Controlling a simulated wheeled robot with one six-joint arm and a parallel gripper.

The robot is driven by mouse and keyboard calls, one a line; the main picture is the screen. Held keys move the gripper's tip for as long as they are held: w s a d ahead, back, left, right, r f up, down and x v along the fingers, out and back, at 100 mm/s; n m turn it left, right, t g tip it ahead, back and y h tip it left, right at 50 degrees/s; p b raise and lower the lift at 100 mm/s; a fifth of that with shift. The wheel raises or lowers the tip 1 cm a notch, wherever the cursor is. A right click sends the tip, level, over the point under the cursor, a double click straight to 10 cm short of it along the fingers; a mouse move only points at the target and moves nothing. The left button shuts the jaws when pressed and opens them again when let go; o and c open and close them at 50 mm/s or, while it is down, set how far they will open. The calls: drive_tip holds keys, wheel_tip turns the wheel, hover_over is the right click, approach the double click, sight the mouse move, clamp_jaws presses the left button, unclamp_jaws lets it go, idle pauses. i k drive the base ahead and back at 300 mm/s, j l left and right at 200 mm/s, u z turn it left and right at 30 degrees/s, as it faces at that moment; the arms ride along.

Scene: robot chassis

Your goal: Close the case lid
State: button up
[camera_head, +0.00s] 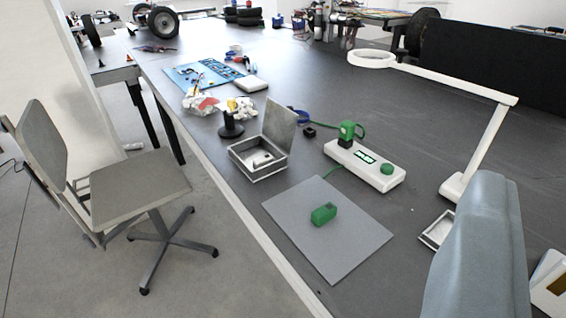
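A small grey metal case (262,172) stands on the dark table, left of the picture's middle. Its lid (279,126) is up, standing steeply on the case's far right side. The case's inside is in view, and a small thing seems to lie in it, too small to make out. A smooth grey-blue part of my own arm fills the lower right of the view. My gripper's fingers do not show, so I cannot see where they are relative to the case.
A grey mat (345,245) with a green block (323,214) lies in front of the case. A white box with green parts (365,165) is to the right. A black stand (231,127) is close left of the case. A white lamp (487,150) arches at right; a chair (135,180) stands left.

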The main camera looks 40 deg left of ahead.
sight(281, 121)
drive_tip(key=i+j, duration=0.35)
drive_tip(key=j, duration=0.15)
drive_tip(key=i+j, duration=0.3)
drive_tip(key=j, duration=0.2)
